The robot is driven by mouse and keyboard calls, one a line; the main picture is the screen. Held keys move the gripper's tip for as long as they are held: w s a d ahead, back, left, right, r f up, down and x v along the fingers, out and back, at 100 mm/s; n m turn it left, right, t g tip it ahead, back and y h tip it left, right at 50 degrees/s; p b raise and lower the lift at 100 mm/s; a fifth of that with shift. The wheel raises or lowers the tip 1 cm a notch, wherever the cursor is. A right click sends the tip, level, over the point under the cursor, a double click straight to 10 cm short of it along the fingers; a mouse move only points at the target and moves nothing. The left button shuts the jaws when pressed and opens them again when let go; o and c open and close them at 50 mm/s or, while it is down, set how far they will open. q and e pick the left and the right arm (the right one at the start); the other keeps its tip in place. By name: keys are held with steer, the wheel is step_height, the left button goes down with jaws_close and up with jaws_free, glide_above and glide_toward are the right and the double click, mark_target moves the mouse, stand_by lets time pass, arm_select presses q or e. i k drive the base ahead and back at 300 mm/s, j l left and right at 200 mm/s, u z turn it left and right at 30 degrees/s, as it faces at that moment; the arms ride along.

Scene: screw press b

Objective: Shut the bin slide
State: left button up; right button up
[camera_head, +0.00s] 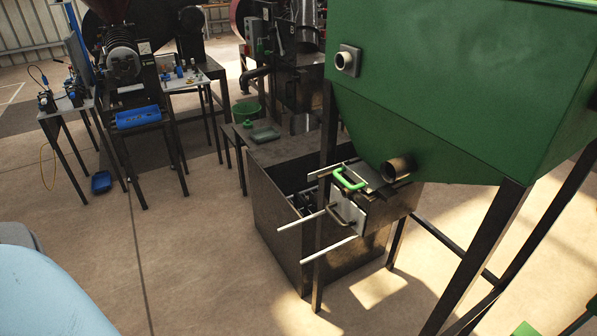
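The green bin (450,95) fills the upper right, a hopper on dark legs. Under its sloped bottom sits a dark metal outlet box (390,208). At the box's left end are a green handle (349,180) and, below it, a dark handle (343,218) on a pale plate (354,214). Pale rods (302,219) stick out to the left there. I cannot tell for sure which handle belongs to the bin slide, or how far it is open. Neither gripper is in view.
An open dark metal box (275,215) stands below the outlet. A bin leg (326,200) rises close in front of the handles. Machines and small tables (65,108) stand at the back left. The concrete floor (195,255) at left front is clear.

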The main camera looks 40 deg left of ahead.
mark_target(366, 177)
steer(key=u, duration=0.85)
steer(key=i+l, duration=0.05)
